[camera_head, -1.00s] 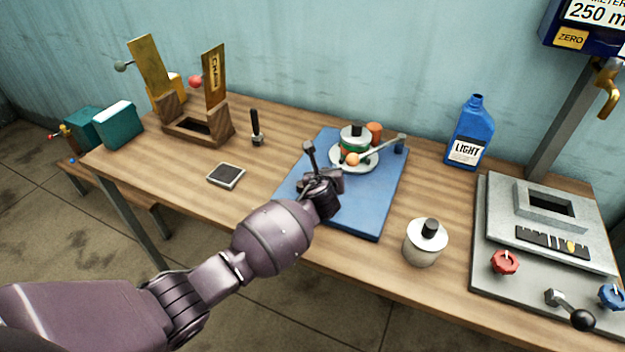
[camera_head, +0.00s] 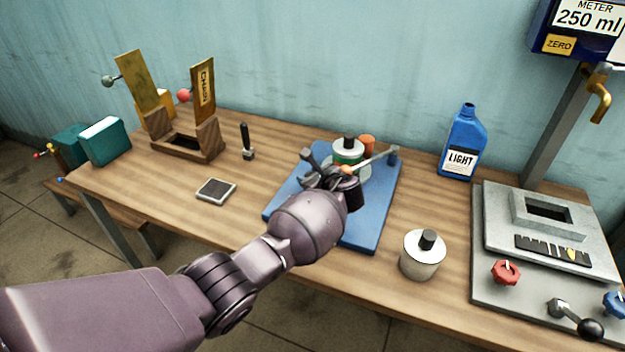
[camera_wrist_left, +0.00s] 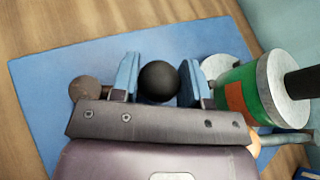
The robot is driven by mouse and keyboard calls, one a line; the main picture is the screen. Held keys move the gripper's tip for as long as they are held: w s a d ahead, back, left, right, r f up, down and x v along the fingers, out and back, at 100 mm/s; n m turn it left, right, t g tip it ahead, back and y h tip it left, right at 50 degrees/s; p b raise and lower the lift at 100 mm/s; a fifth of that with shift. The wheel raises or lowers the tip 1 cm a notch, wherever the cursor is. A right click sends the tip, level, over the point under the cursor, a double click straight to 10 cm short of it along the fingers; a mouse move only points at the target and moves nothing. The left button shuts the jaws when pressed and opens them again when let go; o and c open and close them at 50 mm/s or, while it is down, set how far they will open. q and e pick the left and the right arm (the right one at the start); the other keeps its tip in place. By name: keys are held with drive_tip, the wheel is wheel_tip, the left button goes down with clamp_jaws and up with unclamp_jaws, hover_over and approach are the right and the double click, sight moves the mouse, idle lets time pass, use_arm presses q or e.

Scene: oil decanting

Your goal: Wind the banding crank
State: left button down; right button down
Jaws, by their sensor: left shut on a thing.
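The can with a green band (camera_head: 347,152) stands on a pale round plate (camera_head: 362,176) at the back of the blue board (camera_head: 362,232). My left gripper (camera_head: 328,176) is over the middle of the board, in front of the can. In the left wrist view its blue fingers (camera_wrist_left: 158,80) are shut on a black ball knob (camera_wrist_left: 158,82), seemingly the banding crank's handle. The green-banded can (camera_wrist_left: 240,92) is close on the right there. The crank's arm is hidden by my gripper. My right gripper is not in view.
A white can with a black top (camera_head: 422,256) stands right of the board. A blue LIGHT bottle (camera_head: 461,145) stands behind. The grey machine (camera_head: 490,250) with red knob and black-knobbed crank is at right. A dark square pad (camera_head: 216,190) lies left.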

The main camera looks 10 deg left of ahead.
use_arm(q)
drive_tip(key=shift+a, duration=0.15)
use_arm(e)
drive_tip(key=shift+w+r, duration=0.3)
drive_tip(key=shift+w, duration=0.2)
